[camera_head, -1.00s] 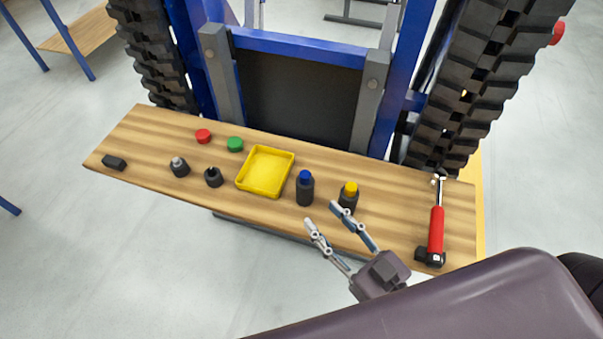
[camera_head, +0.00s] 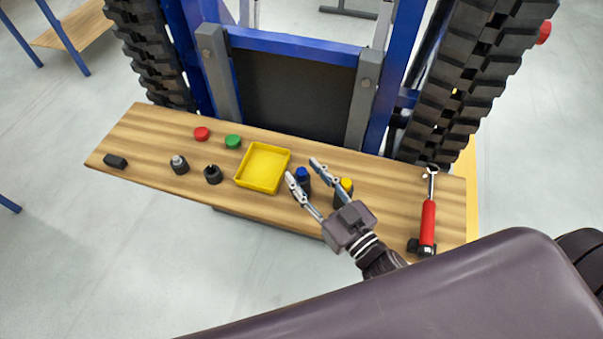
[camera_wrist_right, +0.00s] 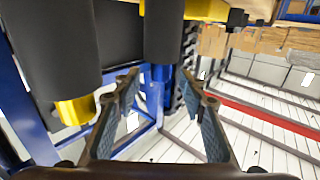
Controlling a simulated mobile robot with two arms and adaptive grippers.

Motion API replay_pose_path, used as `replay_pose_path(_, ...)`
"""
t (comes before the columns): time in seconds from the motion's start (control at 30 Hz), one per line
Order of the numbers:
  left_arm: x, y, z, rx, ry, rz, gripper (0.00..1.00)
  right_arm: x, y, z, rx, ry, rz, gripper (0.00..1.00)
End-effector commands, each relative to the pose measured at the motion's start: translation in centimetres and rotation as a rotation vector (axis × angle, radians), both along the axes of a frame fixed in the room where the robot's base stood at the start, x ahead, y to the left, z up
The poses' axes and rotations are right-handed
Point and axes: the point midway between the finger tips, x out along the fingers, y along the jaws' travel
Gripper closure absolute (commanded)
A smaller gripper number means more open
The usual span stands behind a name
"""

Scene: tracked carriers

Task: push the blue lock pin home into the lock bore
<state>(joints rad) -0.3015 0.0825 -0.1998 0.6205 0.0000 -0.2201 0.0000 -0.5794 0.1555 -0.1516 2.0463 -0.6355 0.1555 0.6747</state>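A dark upright cylinder with a blue top (camera_head: 302,174) stands on the wooden bench, just right of the yellow tray; I take the blue part for the lock pin. My right gripper (camera_head: 302,169) is open and empty, its fingers spread on either side of this blue top in the head view. In the right wrist view the blue-topped cylinder (camera_wrist_right: 163,35) hangs inverted in the picture, ahead of and between the open fingers (camera_wrist_right: 163,85). I cannot tell whether the fingers touch it. No lock bore can be made out for sure. My left gripper is not in view.
A yellow-topped dark cylinder (camera_head: 345,189) stands close right of the blue one. The yellow tray (camera_head: 262,188) is left of it. A red-handled tool (camera_head: 428,225) lies at right. Red (camera_head: 202,133) and green (camera_head: 233,142) caps and small dark parts sit further left.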

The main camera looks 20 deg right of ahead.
Motion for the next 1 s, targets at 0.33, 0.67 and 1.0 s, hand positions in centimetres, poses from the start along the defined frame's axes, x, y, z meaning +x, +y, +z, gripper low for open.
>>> replay_pose_path(0.33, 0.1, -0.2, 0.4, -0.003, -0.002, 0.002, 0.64, 1.7, 0.6, -0.1, 0.002, 0.002, 0.0, 0.62)
replay_pose_path(0.67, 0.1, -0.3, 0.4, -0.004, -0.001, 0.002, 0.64, 1.7, 0.6, -0.1, 0.001, 0.001, 0.0, 0.89)
replay_pose_path(1.0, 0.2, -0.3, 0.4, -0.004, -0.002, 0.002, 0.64, 1.7, 0.6, 0.0, 0.001, 0.0, 0.0, 1.0)
